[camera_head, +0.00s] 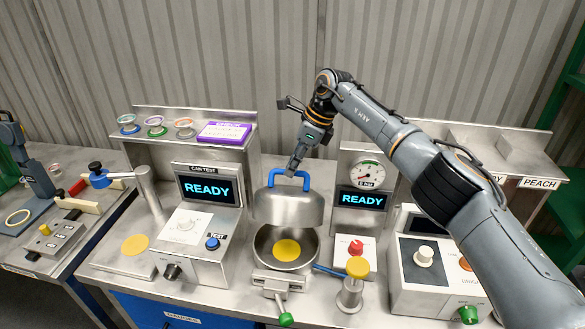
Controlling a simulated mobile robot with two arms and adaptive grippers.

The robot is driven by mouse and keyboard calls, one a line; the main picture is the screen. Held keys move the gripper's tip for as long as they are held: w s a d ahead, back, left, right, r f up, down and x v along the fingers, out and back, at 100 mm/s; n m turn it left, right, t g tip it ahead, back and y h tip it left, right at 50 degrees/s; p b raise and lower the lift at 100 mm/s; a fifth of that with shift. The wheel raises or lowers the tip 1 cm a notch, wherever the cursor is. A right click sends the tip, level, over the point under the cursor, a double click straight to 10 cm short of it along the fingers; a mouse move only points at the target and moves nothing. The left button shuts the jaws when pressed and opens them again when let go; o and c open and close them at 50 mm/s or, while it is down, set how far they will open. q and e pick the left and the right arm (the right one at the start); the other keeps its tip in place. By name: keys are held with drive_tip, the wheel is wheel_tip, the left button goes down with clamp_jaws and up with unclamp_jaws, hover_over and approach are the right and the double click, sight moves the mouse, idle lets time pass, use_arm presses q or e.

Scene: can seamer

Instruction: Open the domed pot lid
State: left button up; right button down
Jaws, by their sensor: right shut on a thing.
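The domed pot lid (287,207) is grey metal with a blue handle (289,175) and stands raised and tilted back behind the pot's rim. The round metal pot (262,241) below is open, and a yellow disc (287,250) shows inside it. My right gripper (294,168) comes from above and is shut on the blue handle; its fingertips partly cover the handle.
A can test unit with a READY screen (208,191) stands left of the pot. A gauge (368,173) and another READY screen (362,200) stand right. A yellow-topped post (351,293) and a green-tipped lever (286,319) are near the front.

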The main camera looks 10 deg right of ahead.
drive_tip(key=shift+d+f, duration=0.15)
drive_tip(key=shift+f, duration=0.1)
drive_tip(key=c, duration=1.4)
unclamp_jaws()
drive_tip(key=shift+o, duration=0.3)
drive_tip(key=shift+w+f, duration=0.15)
drive_tip(key=shift+w, duration=0.15)
drive_tip(key=shift+s+d+r, duration=0.1)
drive_tip(key=shift+s+r, duration=0.05)
drive_tip(key=shift+r, duration=0.35)
drive_tip(key=w+v, duration=0.1)
drive_tip(key=v, duration=1)
drive_tip(key=shift+s, duration=0.3)
drive_tip(key=shift+d, duration=0.15)
